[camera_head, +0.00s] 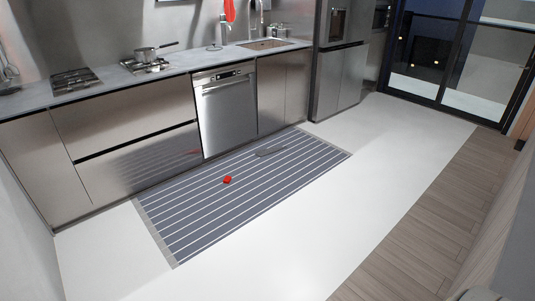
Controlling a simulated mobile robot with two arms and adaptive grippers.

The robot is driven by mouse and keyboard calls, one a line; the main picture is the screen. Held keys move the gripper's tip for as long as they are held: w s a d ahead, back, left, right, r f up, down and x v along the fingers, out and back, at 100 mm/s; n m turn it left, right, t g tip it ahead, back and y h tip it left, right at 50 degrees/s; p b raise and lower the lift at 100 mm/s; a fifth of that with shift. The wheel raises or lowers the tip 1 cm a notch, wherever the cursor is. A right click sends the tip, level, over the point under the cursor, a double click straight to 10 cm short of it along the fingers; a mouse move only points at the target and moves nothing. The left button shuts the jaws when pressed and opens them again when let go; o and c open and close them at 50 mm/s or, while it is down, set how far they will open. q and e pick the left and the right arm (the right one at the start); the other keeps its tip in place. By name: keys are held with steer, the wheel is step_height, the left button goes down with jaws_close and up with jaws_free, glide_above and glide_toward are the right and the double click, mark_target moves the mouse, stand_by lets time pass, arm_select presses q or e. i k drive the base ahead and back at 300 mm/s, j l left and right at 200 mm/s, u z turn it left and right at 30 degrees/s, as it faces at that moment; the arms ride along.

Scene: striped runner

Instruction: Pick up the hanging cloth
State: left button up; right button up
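A red cloth (230,10) hangs at the top edge of the head view, in front of the wall above the counter, left of the sink (266,44). Its upper end is cut off by the frame. A stand-like object (214,46) is below and left of it on the counter. Neither of my grippers shows in this view.
A striped runner (190,240) lies before the cabinets, with a small red object (227,179) and a flat grey piece (271,151) on it. The dishwasher (226,110) is shut. Pale floor (330,215) is clear.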

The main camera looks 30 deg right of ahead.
mark_target(260, 153)
steer(key=i+l+z, duration=0.35)
steer(key=i+z, duration=0.15)
steer(key=i, duration=0.15)
steer(key=i+z, duration=0.45)
steer(key=i, duration=0.25)
steer(key=i+j+z, duration=0.15)
steer(key=i+z, duration=0.35)
steer(key=i, duration=0.2)
steer(key=i+l+z, duration=0.1)
steer(key=i+z, duration=0.2)
steer(key=i, duration=0.5)
steer(key=i+z, duration=0.35)
steer(key=i, duration=0.45)
steer(key=i+u, duration=0.4)
steer(key=i+l+u, duration=0.15)
steer(key=i+u, duration=0.25)
steer(key=i+l+u, duration=0.35)
steer(key=k+j, duration=0.1)
